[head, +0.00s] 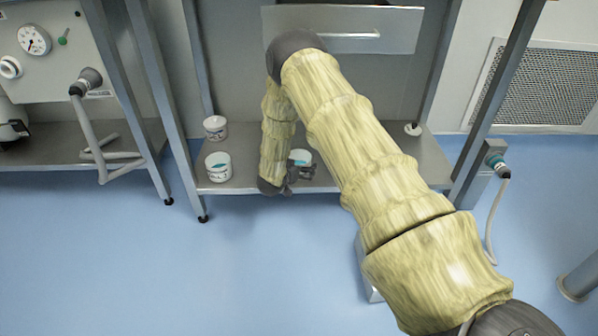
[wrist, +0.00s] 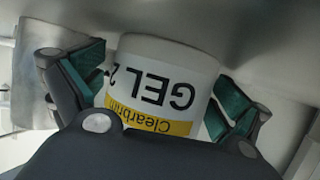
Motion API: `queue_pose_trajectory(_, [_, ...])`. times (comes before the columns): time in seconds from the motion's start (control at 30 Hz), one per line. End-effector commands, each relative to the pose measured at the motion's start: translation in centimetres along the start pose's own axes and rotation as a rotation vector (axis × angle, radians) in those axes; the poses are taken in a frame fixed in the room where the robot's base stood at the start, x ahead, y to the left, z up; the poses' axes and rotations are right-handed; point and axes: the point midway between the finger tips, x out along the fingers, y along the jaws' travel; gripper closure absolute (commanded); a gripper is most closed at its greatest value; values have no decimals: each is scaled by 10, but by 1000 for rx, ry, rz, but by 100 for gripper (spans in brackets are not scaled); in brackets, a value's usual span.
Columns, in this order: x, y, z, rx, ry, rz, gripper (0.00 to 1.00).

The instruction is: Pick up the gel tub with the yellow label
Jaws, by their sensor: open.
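The gel tub with the yellow label (wrist: 160,75) is white with black "GEL" lettering and a yellow band, and it appears upside down in the wrist view. It stands between the two teal-padded fingers of my gripper (wrist: 158,95), which are open on either side of it. In the head view the same tub (head: 303,158) is on the lower shelf, partly hidden by my gripper (head: 290,175). The wrist view does not clearly show whether either pad touches the tub.
Two other white tubs, a rear one (head: 215,127) and a front one (head: 218,167), stand on the metal shelf (head: 240,178) to the left. Steel posts frame the shelf, and a drawer panel (head: 345,30) hangs above. The blue floor (head: 240,270) in front is clear.

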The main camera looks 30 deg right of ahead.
Motion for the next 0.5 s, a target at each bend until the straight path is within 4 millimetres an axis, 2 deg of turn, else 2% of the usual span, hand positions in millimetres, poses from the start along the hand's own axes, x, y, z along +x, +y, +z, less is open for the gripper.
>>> queue_pose_trajectory(0.23, [2, 0, -1, -1, 0, -1, 0])
queue_pose_trajectory(0.27, [2, 0, -1, -1, 0, -1, 4])
queue_pose_trajectory(0.5, [2, 0, 0, 0, 0, -1, 47])
